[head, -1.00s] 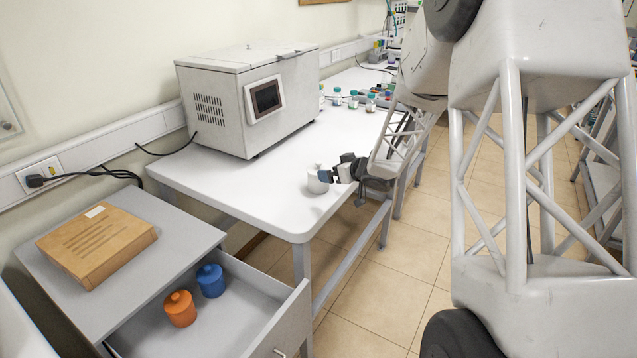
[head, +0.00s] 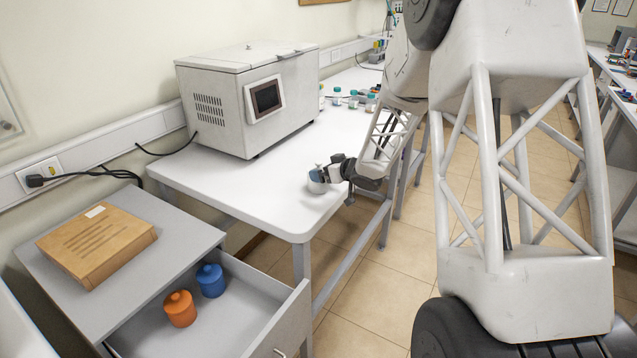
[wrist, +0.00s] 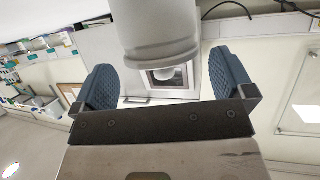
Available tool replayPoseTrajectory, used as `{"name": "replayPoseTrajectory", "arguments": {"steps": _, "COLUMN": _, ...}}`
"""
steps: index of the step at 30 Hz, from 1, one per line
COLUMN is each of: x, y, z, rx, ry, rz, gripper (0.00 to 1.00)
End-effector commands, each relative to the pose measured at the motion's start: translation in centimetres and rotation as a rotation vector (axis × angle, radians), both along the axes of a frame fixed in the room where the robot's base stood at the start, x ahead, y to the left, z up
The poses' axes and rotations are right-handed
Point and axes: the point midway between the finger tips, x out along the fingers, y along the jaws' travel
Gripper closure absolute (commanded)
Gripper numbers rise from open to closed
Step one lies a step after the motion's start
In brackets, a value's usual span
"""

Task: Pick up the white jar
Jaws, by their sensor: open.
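The white jar (head: 317,188) stands on the white table near its front right corner. My gripper (head: 323,175) is open around the upper part of the jar, coming from the right. In the wrist view the pale jar (wrist: 158,38) fills the top middle, between the two blue ribbed fingertips of my gripper (wrist: 165,84). A gap shows on each side, and I cannot tell whether either finger touches the jar. In the head view the fingers hide part of the jar.
A large white machine (head: 225,100) stands at the back of the table (head: 240,185). Several small bottles (head: 353,99) stand farther along. An open drawer (head: 245,315) at lower left holds an orange jar (head: 179,310) and a blue jar (head: 211,281). The table front-left is clear.

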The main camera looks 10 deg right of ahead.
Motion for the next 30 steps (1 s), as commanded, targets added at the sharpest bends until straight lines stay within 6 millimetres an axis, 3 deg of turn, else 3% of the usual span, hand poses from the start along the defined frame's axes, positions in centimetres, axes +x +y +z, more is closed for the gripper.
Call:
{"name": "replayPoseTrajectory", "arguments": {"steps": 12, "x": 2.8, "y": 1.8, "z": -1.5, "rx": 0.001, "ry": 0.001, "rz": 0.001, "gripper": 0.0}}
{"name": "replayPoseTrajectory", "arguments": {"steps": 30, "x": 2.9, "y": 1.9, "z": -1.5, "rx": 0.0, "ry": 0.0, "rz": 0.001, "gripper": 0.0}}
